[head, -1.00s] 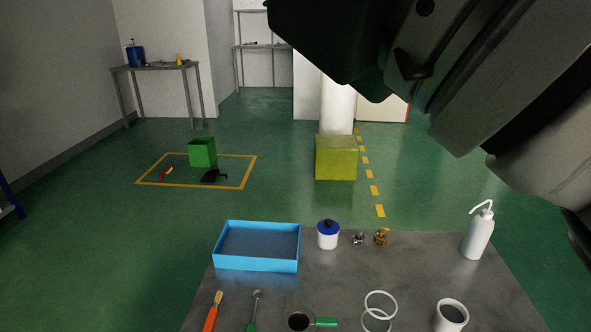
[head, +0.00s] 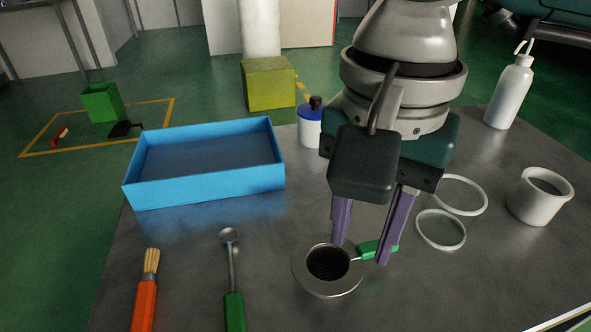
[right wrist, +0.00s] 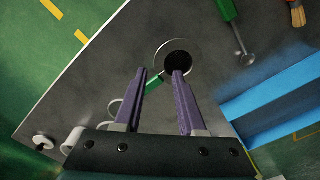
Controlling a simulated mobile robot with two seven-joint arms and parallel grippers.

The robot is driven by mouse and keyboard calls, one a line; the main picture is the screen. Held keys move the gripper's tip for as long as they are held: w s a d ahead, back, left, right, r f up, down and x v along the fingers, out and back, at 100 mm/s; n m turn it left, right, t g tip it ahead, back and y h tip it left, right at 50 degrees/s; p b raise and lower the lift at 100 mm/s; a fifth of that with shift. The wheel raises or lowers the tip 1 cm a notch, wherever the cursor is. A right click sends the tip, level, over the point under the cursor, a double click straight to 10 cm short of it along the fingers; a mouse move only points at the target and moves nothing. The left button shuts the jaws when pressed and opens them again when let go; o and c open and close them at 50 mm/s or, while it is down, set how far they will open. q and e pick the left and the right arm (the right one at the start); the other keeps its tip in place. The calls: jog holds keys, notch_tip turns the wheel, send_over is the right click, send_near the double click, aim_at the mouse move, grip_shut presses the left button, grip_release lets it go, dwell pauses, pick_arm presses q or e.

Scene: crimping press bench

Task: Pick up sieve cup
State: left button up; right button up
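The sieve cup is a round metal cup (head: 328,285) with a dark mesh inside and a green handle (head: 368,249) pointing right. It stands on the grey bench in the head view and also shows in the right wrist view (right wrist: 177,64). My right gripper (head: 361,251) is open, its purple fingers pointing down just behind and right of the cup. In the right wrist view, the green handle shows between the open fingers (right wrist: 160,74). I cannot tell whether the fingertips reach down to handle height. My left gripper is not in view.
A blue tray (head: 205,195) stands behind left. A brush (head: 146,290) and a green-handled spoon-like tool (head: 233,290) lie left of the cup. Two pale rings (head: 441,229), a white cup (head: 535,200) and a squeeze bottle (head: 509,95) are right. A blue-lidded jar (head: 309,128) stands behind the gripper.

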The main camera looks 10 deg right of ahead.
aim_at(348, 275)
jog(key=f, duration=0.2)
jog(key=shift+s+f, duration=0.25)
jog(key=shift+f, duration=0.1)
jog(key=f, duration=0.3)
jog(key=w+f, duration=0.1)
jog(key=f, duration=0.1)
jog(key=shift+a+f+b, duration=0.15)
jog(key=shift+f+b, duration=0.2)
jog(key=shift+b, duration=0.05)
jog(key=shift+c, duration=0.2)
grip_shut()
dwell(0.5)
